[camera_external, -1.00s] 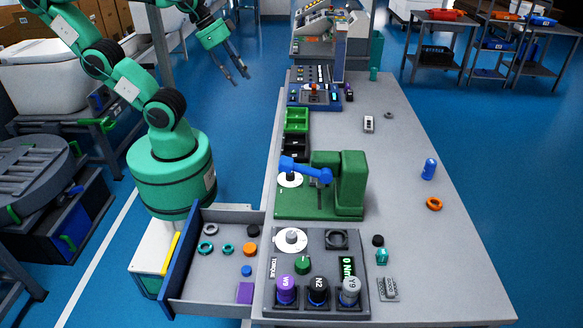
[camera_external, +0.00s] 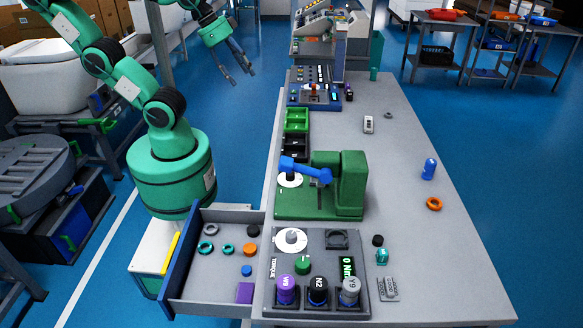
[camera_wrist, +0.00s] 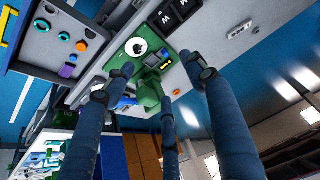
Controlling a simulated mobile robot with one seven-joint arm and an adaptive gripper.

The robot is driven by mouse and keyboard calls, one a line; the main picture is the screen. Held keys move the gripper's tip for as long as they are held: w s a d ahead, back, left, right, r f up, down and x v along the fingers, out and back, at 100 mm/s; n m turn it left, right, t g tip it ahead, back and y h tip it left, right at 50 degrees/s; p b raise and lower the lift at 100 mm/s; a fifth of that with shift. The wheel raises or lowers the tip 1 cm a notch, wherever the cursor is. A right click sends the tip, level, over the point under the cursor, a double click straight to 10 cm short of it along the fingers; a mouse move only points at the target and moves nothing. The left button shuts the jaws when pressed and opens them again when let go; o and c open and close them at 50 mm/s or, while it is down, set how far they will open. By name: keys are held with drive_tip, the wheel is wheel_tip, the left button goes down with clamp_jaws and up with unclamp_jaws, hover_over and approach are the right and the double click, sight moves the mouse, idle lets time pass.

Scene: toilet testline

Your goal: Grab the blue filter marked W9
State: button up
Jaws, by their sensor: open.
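A blue cylindrical filter (camera_external: 429,169) stands upright on the right part of the grey table in the external view. It has a small pale mark, too small to read. My gripper (camera_external: 240,79) is in the air left of the table's far part, well away from the blue filter. Its dark fingers are apart and nothing shows between them. In the wrist view my gripper (camera_wrist: 146,82) has its fingers spread, with the green press behind them. I cannot make out the blue filter in the wrist view.
An orange ring (camera_external: 434,204) lies near the blue filter. The green press (camera_external: 349,186) stands mid-table. Purple, black and grey filters (camera_external: 318,290) stand in the front panel. An open drawer (camera_external: 212,278) holds rings and caps. The table's right middle is mostly clear.

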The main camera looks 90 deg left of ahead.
drive_tip(key=w+d+r+n+g+p, duration=0.15)
drive_tip(key=w+r, duration=0.45)
drive_tip(key=w, duration=0.9)
drive_tip(key=w+r+m+g+p, duration=0.1)
drive_tip(key=w+r+p, duration=0.35)
drive_tip(key=w, duration=1.15)
drive_tip(key=n+g+p, duration=0.2)
drive_tip(key=g+p, duration=0.1)
drive_tip(key=p, duration=0.4)
hover_over(431, 161)
wheel_tip(431, 161, down, 32)
drive_tip(key=shift+r, duration=0.2)
drive_tip(key=shift+f+b, duration=0.3)
drive_tip(key=shift+f, duration=4)
